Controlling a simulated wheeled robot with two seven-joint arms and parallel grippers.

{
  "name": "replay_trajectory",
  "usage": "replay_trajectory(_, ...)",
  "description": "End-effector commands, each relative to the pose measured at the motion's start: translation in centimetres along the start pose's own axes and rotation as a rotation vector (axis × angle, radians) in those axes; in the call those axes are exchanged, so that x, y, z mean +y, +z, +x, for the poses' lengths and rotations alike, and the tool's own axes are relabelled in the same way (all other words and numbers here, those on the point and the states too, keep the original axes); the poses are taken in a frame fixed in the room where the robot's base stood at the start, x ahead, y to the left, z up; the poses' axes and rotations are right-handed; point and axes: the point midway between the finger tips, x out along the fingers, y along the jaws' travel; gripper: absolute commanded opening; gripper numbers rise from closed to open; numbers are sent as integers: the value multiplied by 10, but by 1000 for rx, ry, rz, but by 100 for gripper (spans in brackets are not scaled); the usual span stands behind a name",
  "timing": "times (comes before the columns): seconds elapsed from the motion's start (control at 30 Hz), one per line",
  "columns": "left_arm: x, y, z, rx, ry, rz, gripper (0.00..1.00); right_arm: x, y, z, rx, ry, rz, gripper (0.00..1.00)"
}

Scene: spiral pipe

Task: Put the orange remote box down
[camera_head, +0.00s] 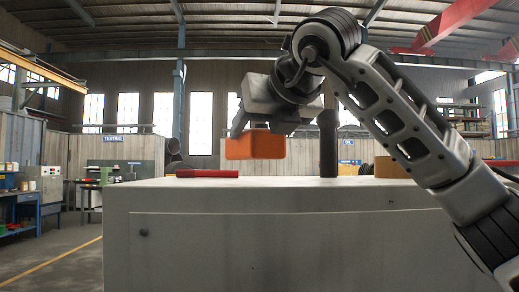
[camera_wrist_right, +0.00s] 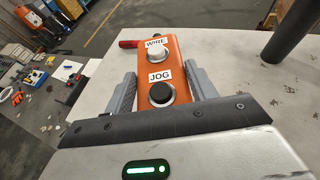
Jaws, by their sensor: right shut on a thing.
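The orange remote box (camera_head: 254,144) is held by my right gripper (camera_head: 257,130) above the top of a large pale block-shaped bench (camera_head: 300,205). In the wrist view the box (camera_wrist_right: 148,76) has a white button marked WIRE and a black button marked JOG. The two grey fingers of my right gripper (camera_wrist_right: 160,92) press on its sides. In the head view the box hangs slightly above the bench top, near its far side. My left gripper is not in view.
A red-handled object (camera_head: 208,173) lies on the bench top left of the box. A dark upright post (camera_head: 328,145) stands right of the box. A tan round object (camera_head: 390,167) sits farther right, partly behind my arm. The bench's front top is clear.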

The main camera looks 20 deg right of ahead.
Motion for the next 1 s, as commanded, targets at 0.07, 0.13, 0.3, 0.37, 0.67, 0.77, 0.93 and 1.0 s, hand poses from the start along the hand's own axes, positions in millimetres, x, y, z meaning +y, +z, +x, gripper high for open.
replay_trajectory(0.07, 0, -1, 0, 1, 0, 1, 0, -3, -10, 8, 0, -1, -1, 23)
replay_trajectory(0.13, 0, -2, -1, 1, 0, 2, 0, -3, -20, 11, 1, -1, -1, 23)
replay_trajectory(0.3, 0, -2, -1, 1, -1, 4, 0, -3, -30, 15, -1, 0, 1, 23)
replay_trajectory(0.37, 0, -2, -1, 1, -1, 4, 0, -2, -30, 15, -1, 0, 2, 23)
replay_trajectory(0.67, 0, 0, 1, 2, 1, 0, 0, -2, -34, 16, 3, -1, 1, 67)
replay_trajectory(0.77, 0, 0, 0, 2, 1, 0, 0, -2, -33, 16, 3, -1, 1, 78)
replay_trajectory(0.93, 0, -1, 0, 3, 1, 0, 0, -2, -33, 16, 3, -1, 1, 78)
replay_trajectory(1.0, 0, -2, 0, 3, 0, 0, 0, -2, -32, 16, 3, -1, 1, 78)
